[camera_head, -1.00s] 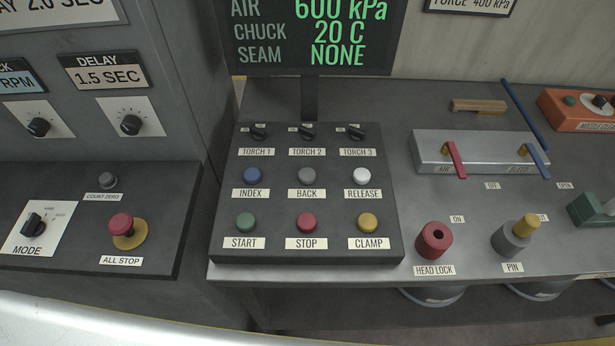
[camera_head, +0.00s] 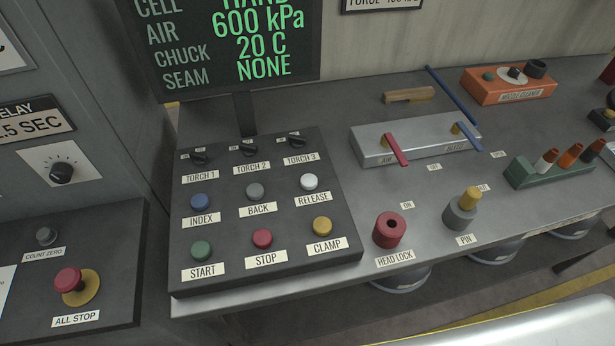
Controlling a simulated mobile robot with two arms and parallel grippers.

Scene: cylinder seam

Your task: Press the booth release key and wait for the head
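The white RELEASE button (camera_head: 309,182) is on the dark control box (camera_head: 345,225), at the right end of its middle row. The grey BACK button (camera_head: 255,191) and blue INDEX button (camera_head: 198,201) are to its left. The green START (camera_head: 201,250), red STOP (camera_head: 262,238) and yellow CLAMP (camera_head: 322,226) buttons form the row below. The display (camera_head: 235,45) behind reads AIR 600 kPa, CHUCK 20 C, SEAM NONE. No welding head can be made out. Neither gripper shows.
The bench (camera_head: 330,97) also holds a red HEAD LOCK knob (camera_head: 390,230), a yellow-topped PIN (camera_head: 462,210), a valve block (camera_head: 415,143) with red and blue levers, a green holder (camera_head: 550,169) and an orange box (camera_head: 507,84). A red ALL STOP button (camera_head: 70,281) is at lower left.

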